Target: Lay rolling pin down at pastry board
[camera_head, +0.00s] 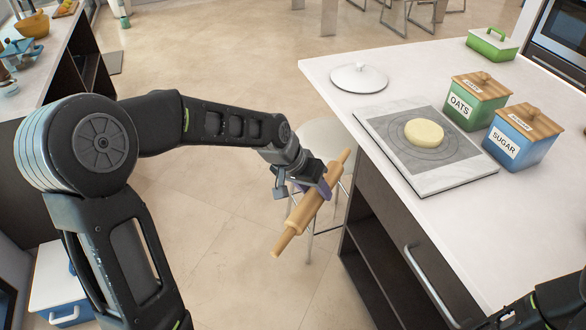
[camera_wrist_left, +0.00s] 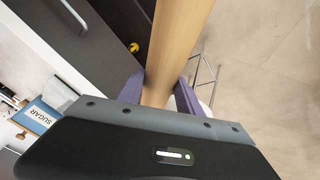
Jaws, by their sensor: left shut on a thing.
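A wooden rolling pin (camera_head: 305,207) hangs tilted in the air, left of the counter. My left gripper (camera_head: 312,187) is shut on it near the middle, and in the left wrist view the purple fingers (camera_wrist_left: 158,92) sit on both sides of the pin (camera_wrist_left: 178,45). The pastry board (camera_head: 440,180) lies on the counter, a pale slab with a grey mat and a round lump of dough (camera_head: 424,133) on it. The pin is apart from the board. Part of my right arm shows at the lower right; its fingertips cannot be made out.
The white counter (camera_head: 400,92) holds a white lid (camera_head: 359,78) behind the board. A green OATS box (camera_head: 474,104), a blue SUGAR box (camera_head: 520,139) and a green container (camera_head: 491,45) stand to the right. A stool (camera_head: 325,135) is beside the counter.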

